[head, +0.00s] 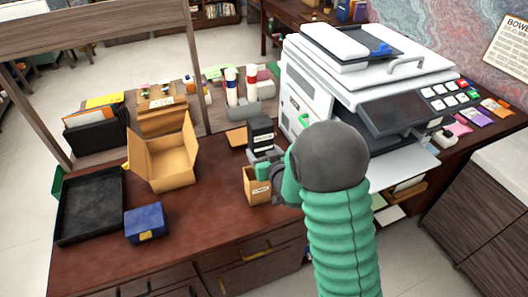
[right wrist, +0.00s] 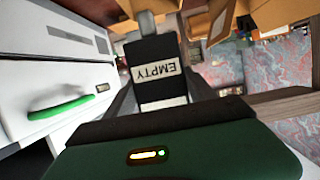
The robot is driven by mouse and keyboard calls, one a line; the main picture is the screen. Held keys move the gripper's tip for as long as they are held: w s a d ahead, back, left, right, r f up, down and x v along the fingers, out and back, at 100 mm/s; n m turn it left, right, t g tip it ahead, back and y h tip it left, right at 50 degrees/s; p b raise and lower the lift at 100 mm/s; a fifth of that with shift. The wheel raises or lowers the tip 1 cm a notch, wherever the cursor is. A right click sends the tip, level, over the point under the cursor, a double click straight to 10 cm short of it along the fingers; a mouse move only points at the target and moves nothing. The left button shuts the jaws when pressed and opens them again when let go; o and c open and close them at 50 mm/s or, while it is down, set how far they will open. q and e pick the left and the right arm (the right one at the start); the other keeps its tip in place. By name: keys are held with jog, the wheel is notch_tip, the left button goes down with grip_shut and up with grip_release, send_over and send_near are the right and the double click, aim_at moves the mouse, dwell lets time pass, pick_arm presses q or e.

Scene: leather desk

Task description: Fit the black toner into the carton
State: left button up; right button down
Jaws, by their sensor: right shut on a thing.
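A black toner box (head: 260,132) with a white label shows at the middle of the desk in the head view. In the right wrist view, a black block labelled EMPTY (right wrist: 158,72) sits between my fingers, its lettering upside down. My right gripper (head: 264,160) is shut on it, at its lower end in the head view. An open brown carton (head: 168,163) with raised flaps stands to the left, apart from the gripper. A smaller open tan box (head: 257,189) stands just in front of the gripper, with something green at its top. My left gripper is out of view.
A white printer (head: 310,85) stands close on the right. A black tray (head: 92,205) and a blue box (head: 146,222) are at the left. White bottles (head: 231,85) stand behind. The desk (head: 210,215) is clear between the blue box and the tan box.

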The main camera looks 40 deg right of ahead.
jog(key=shift+a+r, duration=0.1)
jog(key=shift+a, duration=0.5)
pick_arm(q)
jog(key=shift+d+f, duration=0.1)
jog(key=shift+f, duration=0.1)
pick_arm(e)
jog(key=shift+a, duration=0.1)
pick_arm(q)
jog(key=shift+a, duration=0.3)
pick_arm(e)
jog(key=shift+a, duration=0.3)
pick_arm(q)
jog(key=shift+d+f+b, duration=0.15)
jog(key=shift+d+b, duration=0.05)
jog(key=shift+b, duration=0.1)
pick_arm(e)
jog(key=shift+d, duration=0.45)
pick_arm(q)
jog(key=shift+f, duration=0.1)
pick_arm(e)
jog(key=shift+a+f, duration=0.1)
jog(key=shift+f, duration=0.1)
jog(key=shift+f+b, duration=0.2)
jog(key=shift+b, duration=0.15)
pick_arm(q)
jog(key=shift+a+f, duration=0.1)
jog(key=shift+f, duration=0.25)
pick_arm(e)
jog(key=shift+f, duration=0.1)
